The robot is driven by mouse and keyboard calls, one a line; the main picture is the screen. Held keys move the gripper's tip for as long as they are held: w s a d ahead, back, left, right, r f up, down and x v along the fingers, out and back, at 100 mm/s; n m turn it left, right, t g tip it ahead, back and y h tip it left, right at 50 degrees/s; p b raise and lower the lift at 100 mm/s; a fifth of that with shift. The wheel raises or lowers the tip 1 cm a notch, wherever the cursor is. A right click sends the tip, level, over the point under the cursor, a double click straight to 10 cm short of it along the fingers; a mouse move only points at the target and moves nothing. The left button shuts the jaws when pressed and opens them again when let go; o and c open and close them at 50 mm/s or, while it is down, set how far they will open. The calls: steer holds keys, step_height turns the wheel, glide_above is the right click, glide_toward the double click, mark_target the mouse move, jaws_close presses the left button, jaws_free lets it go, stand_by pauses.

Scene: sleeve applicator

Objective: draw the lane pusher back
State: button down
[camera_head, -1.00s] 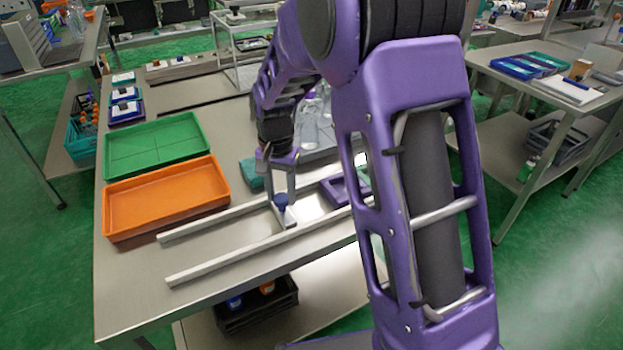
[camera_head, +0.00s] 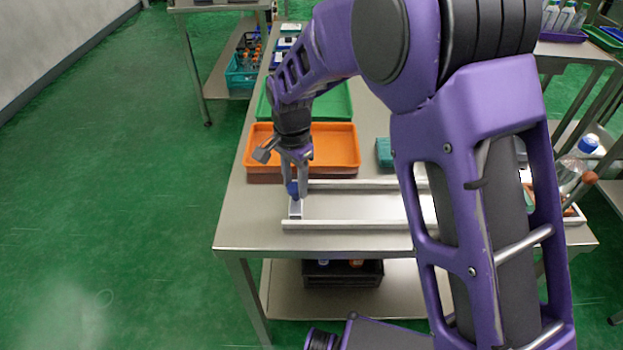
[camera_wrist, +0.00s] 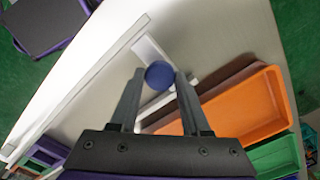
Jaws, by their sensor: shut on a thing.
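The lane pusher (camera_head: 296,209) is a pale block with a blue round knob (camera_wrist: 159,74). It sits at the left end of the lane (camera_head: 355,207), between two pale rails, near the table's left edge. My gripper (camera_head: 295,180) is over it and shut on the blue knob. The wrist view shows the two fingers (camera_wrist: 158,92) on either side of the knob, with the pale bar of the pusher (camera_wrist: 150,48) beyond. The lane's right part is hidden behind my arm in the head view.
An orange tray (camera_head: 335,146) lies just behind the lane, with a green tray (camera_head: 330,103) behind it. A teal block (camera_head: 384,153) stands right of the orange tray. A dark crate (camera_head: 343,273) sits on the shelf below. Bare tabletop (camera_head: 250,225) lies left of the rails.

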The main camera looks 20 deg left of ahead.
mark_target(293, 187)
steer(key=shift+s+a, duration=0.1)
steer(key=shift+a, duration=0.2)
steer(key=shift+c, duration=1.9)
jaws_free()
steer(key=shift+r, duration=0.1)
step_height(293, 187, up, 17)
steer(key=p, duration=0.2)
steer(key=shift+r, duration=0.1)
